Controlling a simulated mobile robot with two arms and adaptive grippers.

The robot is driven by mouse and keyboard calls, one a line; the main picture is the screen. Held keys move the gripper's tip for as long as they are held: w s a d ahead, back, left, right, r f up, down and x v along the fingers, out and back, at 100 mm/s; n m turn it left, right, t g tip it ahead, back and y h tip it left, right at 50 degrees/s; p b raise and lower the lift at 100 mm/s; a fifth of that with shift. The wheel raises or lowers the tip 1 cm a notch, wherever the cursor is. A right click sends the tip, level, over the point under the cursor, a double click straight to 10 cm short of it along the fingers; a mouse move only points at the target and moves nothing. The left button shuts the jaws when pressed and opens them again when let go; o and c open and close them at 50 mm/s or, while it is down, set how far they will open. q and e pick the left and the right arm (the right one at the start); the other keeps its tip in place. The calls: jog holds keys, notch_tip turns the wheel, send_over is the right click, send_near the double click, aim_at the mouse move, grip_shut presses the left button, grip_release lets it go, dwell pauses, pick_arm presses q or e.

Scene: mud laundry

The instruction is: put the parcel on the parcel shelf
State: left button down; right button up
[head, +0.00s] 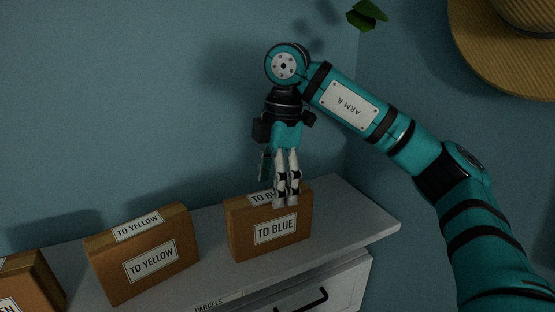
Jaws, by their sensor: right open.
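A brown parcel marked "TO BLUE" (248,241) stands upright on the white-topped shelf (352,212), whose front edge carries a "PARCELS" label. My right gripper (281,198) points down at this parcel, with its jaws open. Its near fingers overlap the parcel's top edge and upper front face and cover part of the top label. I cannot tell whether they touch the box. A parcel marked "TO YELLOW" (183,243) stands to the left on the same shelf. My left gripper is out of view.
Another brown parcel (36,277) is cut off at the lower left. A drawer with a black handle (302,301) is below the shelf top. The blue wall is close behind. A straw hat (500,45) and green leaves (367,14) are at upper right. The shelf's right end is bare.

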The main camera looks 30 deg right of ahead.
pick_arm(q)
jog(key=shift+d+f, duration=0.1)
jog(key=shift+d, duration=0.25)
pick_arm(e)
notch_tip(320, 180, up, 9)
jog(key=d, duration=0.1)
jog(key=shift+s+f, duration=0.15)
